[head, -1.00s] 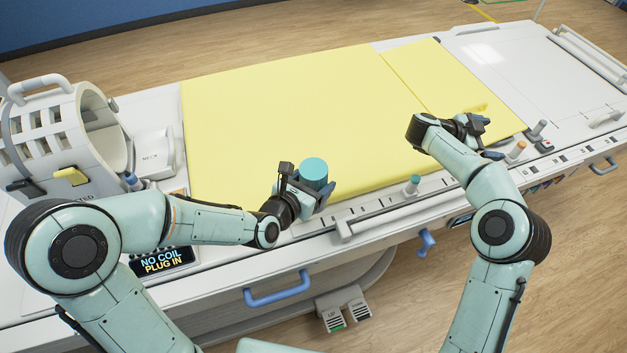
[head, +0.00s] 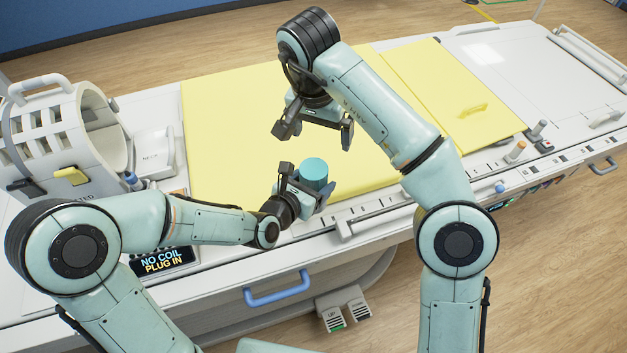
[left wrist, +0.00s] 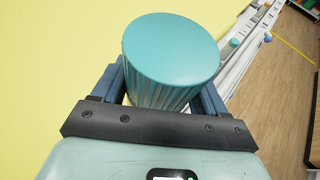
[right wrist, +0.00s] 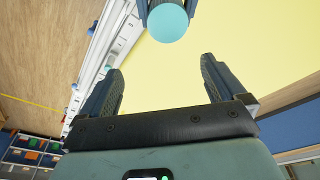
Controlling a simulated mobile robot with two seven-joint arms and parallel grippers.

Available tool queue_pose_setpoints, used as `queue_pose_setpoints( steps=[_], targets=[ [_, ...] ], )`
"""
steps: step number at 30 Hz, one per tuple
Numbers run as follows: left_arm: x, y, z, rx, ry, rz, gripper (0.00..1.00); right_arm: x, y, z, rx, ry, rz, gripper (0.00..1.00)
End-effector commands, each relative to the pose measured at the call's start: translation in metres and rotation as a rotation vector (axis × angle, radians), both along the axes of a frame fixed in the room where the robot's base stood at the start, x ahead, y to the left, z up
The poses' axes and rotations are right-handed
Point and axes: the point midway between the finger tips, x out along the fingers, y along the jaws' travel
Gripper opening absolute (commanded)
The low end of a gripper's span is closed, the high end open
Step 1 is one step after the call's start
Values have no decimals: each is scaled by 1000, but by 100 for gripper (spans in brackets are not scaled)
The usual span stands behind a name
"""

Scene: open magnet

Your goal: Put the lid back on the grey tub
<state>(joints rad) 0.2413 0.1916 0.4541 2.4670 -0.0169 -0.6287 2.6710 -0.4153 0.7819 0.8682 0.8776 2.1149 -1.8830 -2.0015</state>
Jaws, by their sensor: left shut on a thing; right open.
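A teal-topped cylinder (head: 314,171) is held upright between the fingers of my left gripper (head: 308,186), above the near edge of the yellow mat. In the left wrist view the cylinder (left wrist: 170,50) has a flat teal top and grey-teal ribbed sides. I cannot tell whether it is the lid alone or a tub with a teal top; no separate grey tub is identifiable. My right gripper (head: 317,137) is open and empty above the mat, just beyond the cylinder. In the right wrist view the cylinder (right wrist: 167,23) lies ahead of the open fingers (right wrist: 162,78).
The yellow mat (head: 230,115) covers the white scanner table (head: 590,75). A white coil cage (head: 60,130) stands at the left. Small knobs, including an orange-topped one (head: 519,148) and a blue one (head: 500,187), stand along the near rail. The mat's middle is clear.

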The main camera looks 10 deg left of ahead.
Motion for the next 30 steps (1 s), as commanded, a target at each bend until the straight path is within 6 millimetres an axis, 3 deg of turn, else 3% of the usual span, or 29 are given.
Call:
queue_pose_setpoints(
  steps=[6, 19, 23, 30],
  targets=[
    [1, 0, 2, 0, -5, 0, 0, -19, 16, 11, 35, 39, 101, 97],
    [1, 0, 2, 0, -5, 0, 0, -19, 16, 7, 34, 40, 101, 97],
    [1, 0, 2, 0, -5, 0, 0, -16, 15, -6, 32, 39, 100, 97],
    [1, 0, 2, 0, -5, 0, 0, -10, 13, -50, 31, 42, 100, 97]
  ],
)
